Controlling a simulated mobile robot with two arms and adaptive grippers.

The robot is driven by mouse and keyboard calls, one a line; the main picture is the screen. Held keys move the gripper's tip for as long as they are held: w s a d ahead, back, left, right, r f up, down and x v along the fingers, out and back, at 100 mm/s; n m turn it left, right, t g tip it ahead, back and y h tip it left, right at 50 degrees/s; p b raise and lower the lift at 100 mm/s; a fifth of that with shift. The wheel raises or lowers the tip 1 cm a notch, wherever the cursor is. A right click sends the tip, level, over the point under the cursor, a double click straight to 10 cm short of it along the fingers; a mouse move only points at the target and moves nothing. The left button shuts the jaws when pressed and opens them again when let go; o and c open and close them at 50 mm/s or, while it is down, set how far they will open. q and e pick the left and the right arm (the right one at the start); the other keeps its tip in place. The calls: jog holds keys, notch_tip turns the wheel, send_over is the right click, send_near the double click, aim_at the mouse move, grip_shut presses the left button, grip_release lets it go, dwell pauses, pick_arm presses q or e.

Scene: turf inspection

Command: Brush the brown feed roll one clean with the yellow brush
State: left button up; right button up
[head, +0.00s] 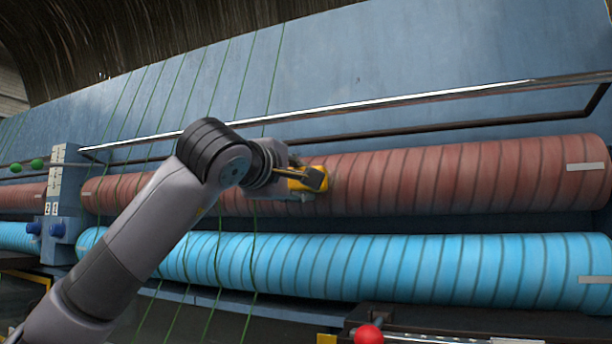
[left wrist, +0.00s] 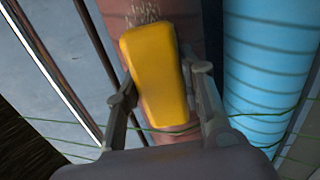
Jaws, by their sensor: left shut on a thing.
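The brown feed roll (head: 440,180), reddish brown with dark winding lines, runs across the middle and right of the head view. It also shows in the left wrist view (left wrist: 190,22). My left gripper (head: 308,183) is at the left part of this roll, shut on the yellow brush (head: 296,185). In the left wrist view the yellow brush block (left wrist: 158,75) sits between the two fingers, with pale bristles at its far end against or close to the roll; I cannot tell if they touch. My right gripper is not in view.
A blue roll (head: 400,268) lies just below the brown one. A shiny rod (head: 400,101) runs above. A post marked 2 and 1 (head: 58,185) stands at the left. Thin green strands (head: 250,270) cross the rolls. A red knob (head: 368,334) is at the bottom.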

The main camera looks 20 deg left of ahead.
aim_at(341, 180)
pick_arm(q)
jog(key=shift+w+a+p, duration=0.1)
jog(key=shift+a+p, duration=0.2)
jog(key=shift+a, duration=1)
jog(key=shift+a+r, duration=0.1)
jog(key=shift+a, duration=1.1)
jog(key=shift+a+p, duration=0.8)
jog(key=shift+a, duration=1.5)
jog(key=shift+d, duration=4.95)
jog(key=shift+s+d+b, duration=0.2)
jog(key=shift+d+b, duration=0.2)
jog(key=shift+d, duration=2.9)
